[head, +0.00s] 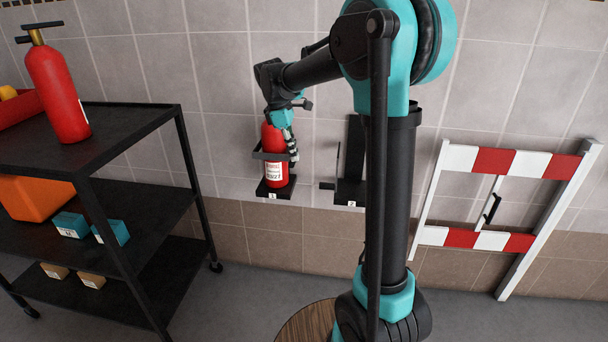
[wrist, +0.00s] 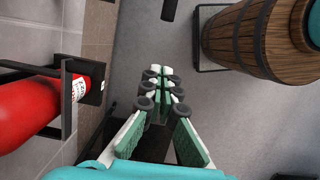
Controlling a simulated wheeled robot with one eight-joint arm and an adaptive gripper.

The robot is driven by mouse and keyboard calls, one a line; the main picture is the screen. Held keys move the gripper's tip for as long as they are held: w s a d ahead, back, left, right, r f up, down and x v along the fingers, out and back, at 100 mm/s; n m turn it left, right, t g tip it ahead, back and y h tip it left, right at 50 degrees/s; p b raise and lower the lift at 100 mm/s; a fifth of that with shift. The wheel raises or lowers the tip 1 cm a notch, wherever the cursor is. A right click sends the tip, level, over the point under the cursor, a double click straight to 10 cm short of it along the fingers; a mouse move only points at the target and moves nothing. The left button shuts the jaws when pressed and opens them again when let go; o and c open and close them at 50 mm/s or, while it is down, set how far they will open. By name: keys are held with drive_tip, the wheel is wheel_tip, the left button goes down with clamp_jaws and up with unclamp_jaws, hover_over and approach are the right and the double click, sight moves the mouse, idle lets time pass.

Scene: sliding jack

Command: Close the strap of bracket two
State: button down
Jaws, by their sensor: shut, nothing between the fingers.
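Bracket two (head: 352,190) is a black wall holder with a tall back plate and a small white label. It stands empty, partly hidden behind my arm. A thin upright black piece (head: 338,160) at its left side looks like its strap, standing open. Bracket one (head: 274,189) to its left holds a red fire extinguisher (head: 270,140), with a black strap around the front. My gripper (head: 293,150) is shut and empty in front of bracket one's extinguisher. In the wrist view its closed fingers (wrist: 163,82) lie right of that extinguisher (wrist: 35,108); I cannot tell whether they touch anything.
A black cart (head: 150,116) at left carries another red extinguisher (head: 58,90), an orange bin (head: 35,198) and small boxes. A red-white barrier (head: 460,158) leans on the wall at right. A wooden barrel (wrist: 255,38) stands on the floor, which is otherwise fairly clear.

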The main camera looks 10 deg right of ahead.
drive_tip(key=s+d+f, duration=0.1)
drive_tip(key=d+f, duration=0.5)
drive_tip(key=f, duration=0.3)
drive_tip(key=shift+s, duration=0.35)
drive_tip(key=shift+f, duration=0.1)
drive_tip(key=shift+s+d, duration=0.1)
